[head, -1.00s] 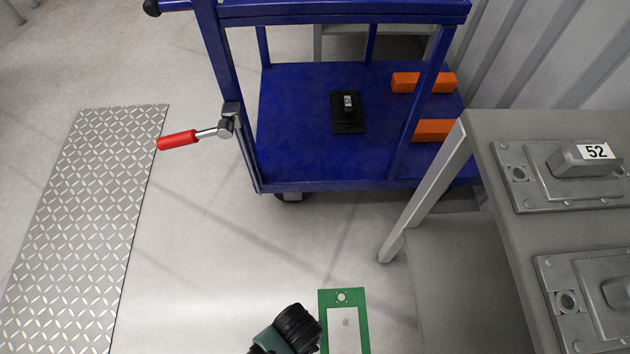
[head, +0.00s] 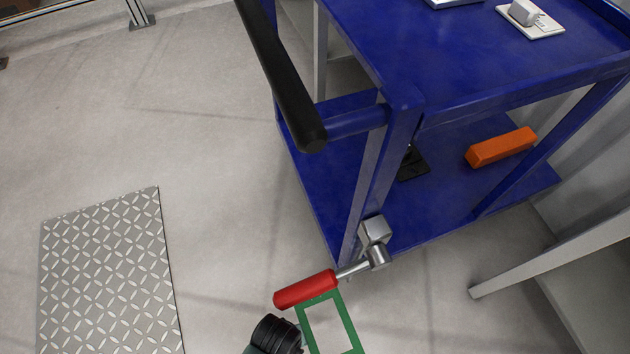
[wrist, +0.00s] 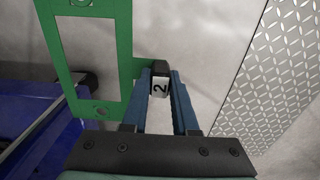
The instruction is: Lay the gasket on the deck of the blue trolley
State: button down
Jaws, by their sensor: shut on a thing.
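The gasket is a flat green rectangular frame (head: 350,325) with a large opening, at the bottom of the head view; the red handle covers part of its top edge. In the head view my wrist shows left of the gasket, with the fingertips hard to see. The blue trolley (head: 480,65) stands ahead and right. It has an upper shelf and a lower deck (head: 440,205). Blue trolley parts also show left in the wrist view (wrist: 40,108).
A red-handled lever (head: 306,290) sticks out from the trolley's near corner, close to the gasket. A black push handle (head: 285,80) juts out above. An orange block (head: 500,147) and a black item (head: 413,166) occupy the lower deck. A white plate (head: 530,20) sits on the upper shelf.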

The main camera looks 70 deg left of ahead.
aim_at(352, 167)
jog(key=j, duration=0.9)
jog(key=i+j, duration=0.15)
jog(key=j, duration=0.2)
jog(key=i+j, duration=0.1)
jog(key=j, duration=0.25)
jog(key=i+j, duration=0.15)
jog(key=j, duration=0.15)
